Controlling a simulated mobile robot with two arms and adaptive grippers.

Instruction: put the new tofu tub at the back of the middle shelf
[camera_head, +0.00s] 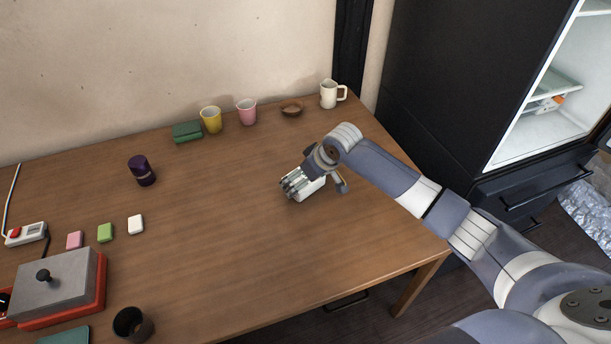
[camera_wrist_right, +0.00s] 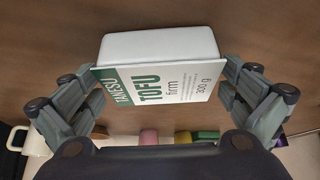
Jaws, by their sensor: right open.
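The tofu tub (camera_wrist_right: 160,80) is a white box with a green and white label reading "TOFU firm 300 g". It rests on the wooden table (camera_head: 230,220), and in the head view only part of the white tub (camera_head: 308,188) shows beneath my right gripper (camera_head: 296,188). In the right wrist view my right gripper (camera_wrist_right: 163,100) is open, with one finger on each side of the tub. The fridge (camera_head: 545,115) stands open at the right, with a glass shelf (camera_head: 556,90) visible inside; much of its interior is out of frame. My left gripper is not in view.
A grey and red appliance (camera_head: 60,285) fills the front left. The table's front middle is clear.

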